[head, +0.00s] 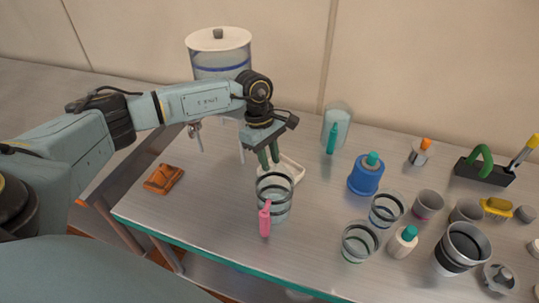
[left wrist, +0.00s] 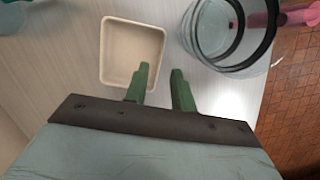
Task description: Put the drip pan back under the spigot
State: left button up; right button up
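The drip pan is a shallow, off-white square tray (head: 295,169), lying on the counter behind the large clear jar. It shows whole and empty in the left wrist view (left wrist: 106,55). The spigot (head: 196,131) hangs low on the clear dispenser (head: 207,62) with a white lid; the pan lies to its right, not under it. My left gripper (head: 268,158) has green fingers pointing down at the pan's left side. In the left wrist view its fingers (left wrist: 160,73) are apart, with the pan's near corner seen between them. Contact cannot be told. My right gripper is out of view.
The clear jar (head: 275,205), with a pink item (head: 265,219) at its front, stands close to the pan and fingers. An orange object (head: 163,179) lies left. A blue bottle (head: 366,175) and several cups crowd the right. Counter beneath the spigot looks clear.

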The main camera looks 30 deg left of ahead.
pick_arm(q)
notch_tip(320, 180, down, 2)
jog(key=shift+f+b, duration=0.1)
jog(key=shift+b, duration=0.4)
notch_tip(320, 180, down, 5)
jog(key=b, duration=0.4)
grip_shut()
jog(key=shift+r, duration=0.2)
notch_tip(320, 180, up, 8)
jog(key=p, duration=0.4)
jog(key=shift+p, duration=0.4)
dwell(0.7)
